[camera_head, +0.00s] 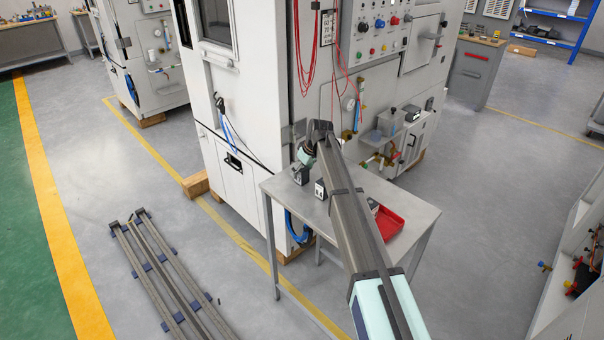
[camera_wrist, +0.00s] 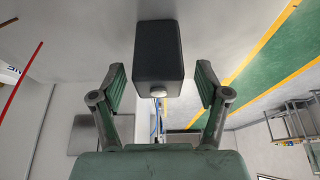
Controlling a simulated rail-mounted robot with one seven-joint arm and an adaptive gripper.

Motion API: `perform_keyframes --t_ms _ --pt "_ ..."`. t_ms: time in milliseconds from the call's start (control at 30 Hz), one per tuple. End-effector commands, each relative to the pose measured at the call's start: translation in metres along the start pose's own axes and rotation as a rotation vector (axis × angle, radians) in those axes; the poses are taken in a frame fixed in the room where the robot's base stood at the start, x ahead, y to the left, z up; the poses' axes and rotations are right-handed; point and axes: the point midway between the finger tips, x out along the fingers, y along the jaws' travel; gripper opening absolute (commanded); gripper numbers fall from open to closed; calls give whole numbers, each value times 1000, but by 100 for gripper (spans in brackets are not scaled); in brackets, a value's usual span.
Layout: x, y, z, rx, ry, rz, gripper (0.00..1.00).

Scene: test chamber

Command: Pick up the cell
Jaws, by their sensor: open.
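A dark grey block with a pale round knob, which I take to be the cell (camera_wrist: 158,52), stands between the fingers of my gripper (camera_wrist: 160,78) in the wrist view. A gap shows on each side of it. My gripper is open and holds nothing. In the head view my gripper (camera_head: 306,157) is low over the left part of the metal table (camera_head: 406,197). Two small dark blocks with pale fronts stand there, one at the gripper (camera_head: 299,174) and one nearer the camera (camera_head: 320,189). My arm hides part of the table.
A red tray (camera_head: 389,223) lies on the table, partly behind my arm. A tall white cabinet (camera_head: 262,100) with hanging red cables stands right behind the table. Metal rails (camera_head: 160,275) lie on the floor at left. The floor right of the table is clear.

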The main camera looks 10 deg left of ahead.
Motion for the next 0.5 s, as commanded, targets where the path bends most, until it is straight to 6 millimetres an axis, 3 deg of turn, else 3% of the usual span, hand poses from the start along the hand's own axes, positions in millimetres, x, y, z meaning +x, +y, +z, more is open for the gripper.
perform_keyframes --t_ms 233,467,500 --pt "29 2 -1 0 0 0 75" --pt "33 1 0 -1 1 0 75" --pt "33 1 0 -1 0 0 71"
